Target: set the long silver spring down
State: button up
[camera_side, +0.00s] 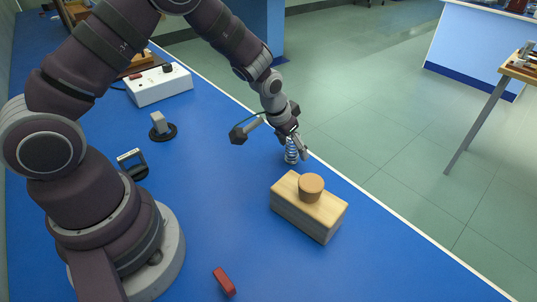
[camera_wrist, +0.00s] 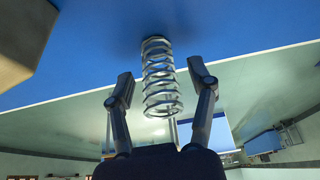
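The long silver spring (camera_side: 291,152) stands upright on the blue bench just behind the wooden block in the side view. In the wrist view the spring (camera_wrist: 160,78) lies between my two fingers, its far end at the blue surface with a dark shadow around it. My gripper (camera_side: 293,146) is at the spring, pointing down. In the wrist view my gripper (camera_wrist: 161,84) is open, with a narrow gap showing between each finger and the coils. The spring's upper end is partly hidden by my gripper in the side view.
A wooden block (camera_side: 300,219) with a round wooden knob (camera_side: 311,187) stands close in front. A red piece (camera_side: 224,282) lies near the front; a white box (camera_side: 158,84) and a black-based clamp (camera_side: 162,130) stand left. The bench's white edge (camera_side: 352,180) is close on the right.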

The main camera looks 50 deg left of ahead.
jog(key=s+f+v, duration=0.1)
jog(key=s+v, duration=0.1)
jog(key=v, duration=1.7)
jog(key=s+r+t, duration=0.1)
jog(key=s+r, duration=0.1)
jog(key=s, duration=0.7)
jog(key=shift+r, duration=0.3)
